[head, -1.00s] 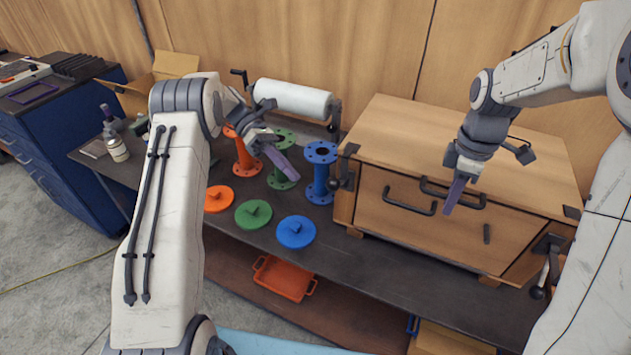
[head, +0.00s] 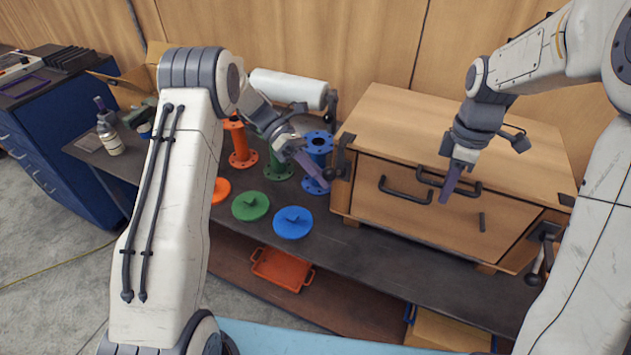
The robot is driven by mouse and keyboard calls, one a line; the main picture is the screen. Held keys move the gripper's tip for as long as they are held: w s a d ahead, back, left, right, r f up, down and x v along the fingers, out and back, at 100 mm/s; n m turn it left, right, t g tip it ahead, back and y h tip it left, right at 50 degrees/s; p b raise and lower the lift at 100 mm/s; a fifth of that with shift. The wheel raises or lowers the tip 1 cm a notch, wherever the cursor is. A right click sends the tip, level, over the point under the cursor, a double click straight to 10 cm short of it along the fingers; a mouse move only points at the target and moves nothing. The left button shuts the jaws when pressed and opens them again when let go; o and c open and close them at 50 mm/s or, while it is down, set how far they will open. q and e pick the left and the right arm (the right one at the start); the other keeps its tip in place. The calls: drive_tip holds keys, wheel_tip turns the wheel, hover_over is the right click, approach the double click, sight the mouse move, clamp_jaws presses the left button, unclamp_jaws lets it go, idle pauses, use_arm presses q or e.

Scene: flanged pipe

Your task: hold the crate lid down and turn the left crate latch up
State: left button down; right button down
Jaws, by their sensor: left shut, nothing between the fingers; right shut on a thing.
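The wooden crate (head: 400,240) stands at the right of the bench, its flat lid (head: 440,118) lying closed on top. The dark left crate latch (head: 342,150) is on the crate's left front edge. Its lever hangs down to a dark knob. My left gripper (head: 322,186) is shut and empty, its purple fingertips just left of this knob and in front of the blue flanged pipe. I cannot tell whether they touch the latch. My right gripper (head: 446,193) points down at the crate front, shut on the upper black handle (head: 472,188), which it partly covers.
The right latch (head: 545,235) hangs down at the crate's right. Orange (head: 241,145), green (head: 279,165) and blue (head: 318,147) flanged pipes stand left of the crate. Green (head: 250,206) and blue (head: 293,222) covers lie in front. An orange tray (head: 280,270) is on the lower shelf.

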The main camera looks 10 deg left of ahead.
drive_tip(key=shift+w, duration=0.25)
use_arm(q)
drive_tip(key=shift+w+d+r, duration=0.1)
drive_tip(key=shift+w+r, duration=0.35)
drive_tip(key=shift+r, duration=0.3)
drive_tip(key=w+a, duration=0.3)
drive_tip(key=a, duration=0.6)
drive_tip(key=shift+r, duration=0.45)
drive_tip(key=shift+w, duration=0.1)
